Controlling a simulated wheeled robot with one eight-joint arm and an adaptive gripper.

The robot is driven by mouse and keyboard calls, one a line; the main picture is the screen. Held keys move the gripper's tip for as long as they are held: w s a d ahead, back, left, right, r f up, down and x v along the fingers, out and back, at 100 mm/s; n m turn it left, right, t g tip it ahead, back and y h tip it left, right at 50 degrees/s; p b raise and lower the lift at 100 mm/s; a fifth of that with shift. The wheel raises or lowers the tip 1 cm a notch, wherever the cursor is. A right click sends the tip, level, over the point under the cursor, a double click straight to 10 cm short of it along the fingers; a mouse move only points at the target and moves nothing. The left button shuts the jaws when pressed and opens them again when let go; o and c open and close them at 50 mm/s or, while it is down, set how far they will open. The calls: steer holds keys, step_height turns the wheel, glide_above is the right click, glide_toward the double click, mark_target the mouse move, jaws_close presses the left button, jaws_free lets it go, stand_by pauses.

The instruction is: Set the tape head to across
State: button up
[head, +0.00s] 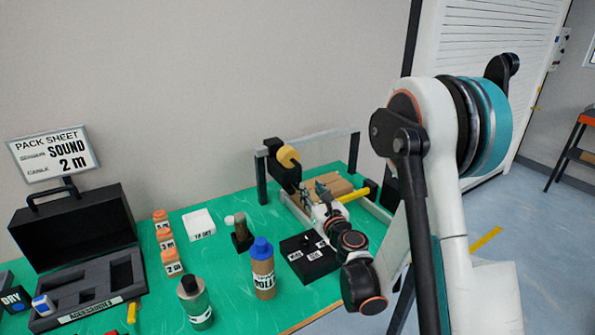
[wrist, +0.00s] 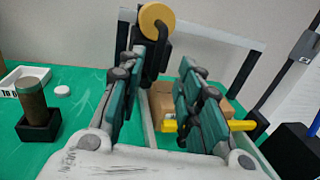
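The tape head (head: 283,174) is a black body with a yellow roll (head: 289,156) on the frame at the back of the table. In the wrist view the roll (wrist: 156,24) and black bracket (wrist: 152,64) stand beyond the left finger. My gripper (head: 318,190) is at the near side of the frame. In the wrist view my gripper (wrist: 166,72) has its two teal-and-black fingers well apart, with nothing held between them. A yellow bar (head: 354,195) sticks out at the right; part of it hides behind the right finger in the wrist view. I cannot tell whether any finger touches anything.
A cardboard box (head: 334,186) lies between the frame's rails.

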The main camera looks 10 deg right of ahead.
mark_target(301, 175)
steer(key=w+p, duration=0.1)
steer(key=w, duration=0.2)
steer(key=w+p, duration=0.1)
steer(key=w, duration=0.2)
steer(key=w+a+p, duration=0.1)
steer(key=w, duration=0.3)
steer(key=shift+a, duration=0.1)
steer(key=shift+w, duration=0.6)
jaws_close()
